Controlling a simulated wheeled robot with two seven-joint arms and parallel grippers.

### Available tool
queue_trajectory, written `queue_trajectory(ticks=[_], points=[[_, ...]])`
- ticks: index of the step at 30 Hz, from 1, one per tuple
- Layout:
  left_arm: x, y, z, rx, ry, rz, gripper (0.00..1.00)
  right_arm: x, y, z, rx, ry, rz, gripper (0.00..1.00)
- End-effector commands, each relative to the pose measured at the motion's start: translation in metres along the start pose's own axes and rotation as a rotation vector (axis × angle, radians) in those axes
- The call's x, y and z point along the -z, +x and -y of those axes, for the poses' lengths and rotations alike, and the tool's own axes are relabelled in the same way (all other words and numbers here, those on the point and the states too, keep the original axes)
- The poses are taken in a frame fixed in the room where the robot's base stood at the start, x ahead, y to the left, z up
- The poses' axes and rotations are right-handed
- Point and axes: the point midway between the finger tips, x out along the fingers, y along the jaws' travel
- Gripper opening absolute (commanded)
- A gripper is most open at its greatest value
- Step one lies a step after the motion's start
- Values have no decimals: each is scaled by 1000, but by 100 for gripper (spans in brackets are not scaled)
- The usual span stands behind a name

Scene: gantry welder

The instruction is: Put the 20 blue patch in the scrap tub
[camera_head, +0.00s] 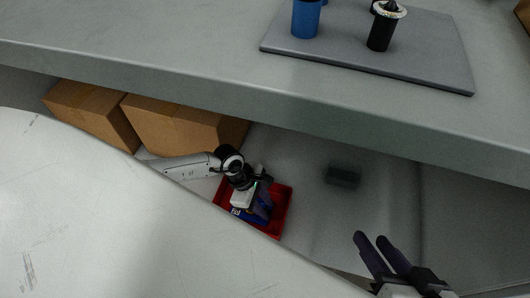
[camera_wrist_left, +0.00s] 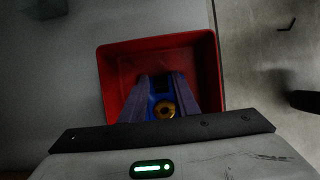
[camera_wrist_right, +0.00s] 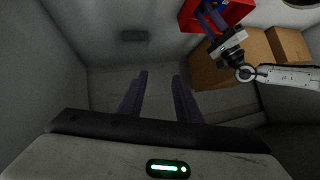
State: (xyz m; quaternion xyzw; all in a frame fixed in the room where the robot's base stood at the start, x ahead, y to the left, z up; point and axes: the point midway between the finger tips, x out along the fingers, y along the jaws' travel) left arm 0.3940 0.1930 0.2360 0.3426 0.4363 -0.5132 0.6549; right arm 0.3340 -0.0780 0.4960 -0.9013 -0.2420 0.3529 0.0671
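A red tub (camera_head: 286,203) sits on the low shelf under the bench; it also shows in the left wrist view (camera_wrist_left: 206,66) and the right wrist view (camera_wrist_right: 187,14). My left gripper (camera_head: 262,205) reaches down into it with its fingers apart. In the left wrist view, blue with a golden ring (camera_wrist_left: 165,109) shows between and below the fingers (camera_wrist_left: 160,82). The number 20 cannot be read. My right gripper (camera_head: 374,244) is open and empty, away from the tub.
Cardboard boxes (camera_head: 172,124) stand on the shelf left of the tub. A small dark block (camera_head: 343,175) lies to its right. The bench top (camera_head: 150,40) overhangs the shelf. A grey plate (camera_head: 340,50) on it carries a blue cylinder (camera_head: 306,18) and a black post (camera_head: 381,34).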

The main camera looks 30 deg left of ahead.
Motion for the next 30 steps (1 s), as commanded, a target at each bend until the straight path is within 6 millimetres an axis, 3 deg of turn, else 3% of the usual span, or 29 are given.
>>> queue_trajectory(ticks=[16, 18, 24, 30], points=[[0, 0, 0, 1, 0, 0, 40, 4, 0, 3, 14, 13, -16, 31], [-1, -18, -1, -2, 2, -2, 40, 12, -7, 8, 16, 11, -17, 31], [-1, -63, 0, -1, 2, -2, 40, -6, -3, -7, -41, -12, 75, 31], [0, -93, 0, -1, 1, -2, 40, -18, -2, -17, -76, -28, 130, 31]])
